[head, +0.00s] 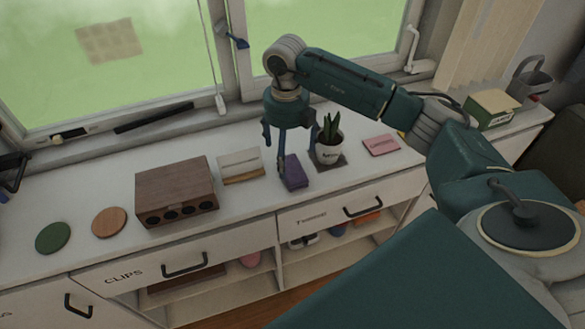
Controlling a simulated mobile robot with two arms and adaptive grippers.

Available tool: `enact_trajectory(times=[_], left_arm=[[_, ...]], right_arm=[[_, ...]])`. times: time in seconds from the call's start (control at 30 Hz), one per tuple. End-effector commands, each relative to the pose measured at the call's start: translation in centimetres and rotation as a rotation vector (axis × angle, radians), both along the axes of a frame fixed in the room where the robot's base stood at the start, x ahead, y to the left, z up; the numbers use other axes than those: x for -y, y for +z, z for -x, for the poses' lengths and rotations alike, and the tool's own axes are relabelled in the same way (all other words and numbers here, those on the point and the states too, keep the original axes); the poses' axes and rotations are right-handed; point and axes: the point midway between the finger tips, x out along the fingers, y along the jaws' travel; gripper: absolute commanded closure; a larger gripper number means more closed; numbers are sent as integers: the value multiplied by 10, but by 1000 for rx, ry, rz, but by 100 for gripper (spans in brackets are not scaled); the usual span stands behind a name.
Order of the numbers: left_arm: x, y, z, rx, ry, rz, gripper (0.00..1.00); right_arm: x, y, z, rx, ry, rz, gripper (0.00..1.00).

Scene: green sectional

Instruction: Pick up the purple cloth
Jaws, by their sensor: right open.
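The purple cloth (295,172) lies as a small folded block on the white counter, near its front edge. It sits between a wooden-and-white block and a potted plant. My right gripper (292,165) comes down from above with its blue fingers spread and open. One finger is at the left of the cloth and the other is on its right, towards the plant. Whether a finger touches the cloth cannot be told.
The potted plant (328,145) stands close to the right finger. A brown wooden box (176,189), a small block (241,166) and two round coasters (109,222) are to the left. A pink pad (381,146) lies to the right. The window is behind.

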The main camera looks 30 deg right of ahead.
Motion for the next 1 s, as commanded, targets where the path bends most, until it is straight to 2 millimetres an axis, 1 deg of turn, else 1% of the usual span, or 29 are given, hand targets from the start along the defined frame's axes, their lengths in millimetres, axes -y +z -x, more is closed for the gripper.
enact_trajectory(times=[0.03,0.07,0.13,0.23,0.33,0.4,0.47,0.57,0.73,0.77,0.9,0.97,1.0], left_arm=[[0,2,9,-11,0,0,56],[0,2,12,-15,0,0,56],[0,6,12,-15,-1,0,56],[1,18,-3,5,-1,1,56],[3,31,-27,40,-2,5,56],[4,33,-40,59,-2,7,56],[4,34,-44,65,-3,8,56],[4,34,-40,58,-2,6,56],[3,32,-22,33,-2,5,56],[2,32,-19,29,-2,4,56],[2,31,-13,19,-2,3,56],[2,31,-13,19,-2,3,56],[2,31,-13,19,-2,3,56]], right_arm=[[0,-3,0,0,1,-1,6],[0,-5,0,1,1,-1,6],[-1,-9,2,-1,2,0,6],[-2,-20,7,-5,3,-1,6],[-3,-34,12,-3,3,-3,6],[-3,-46,10,-1,1,-2,6],[-3,-52,10,-1,1,-3,6],[-3,-58,10,1,2,-3,6],[-3,-59,10,2,2,-3,6],[-3,-59,10,2,3,-3,8],[-3,-58,9,2,3,-3,36],[-3,-58,9,2,3,-3,48],[-3,-58,9,2,2,-3,51]])
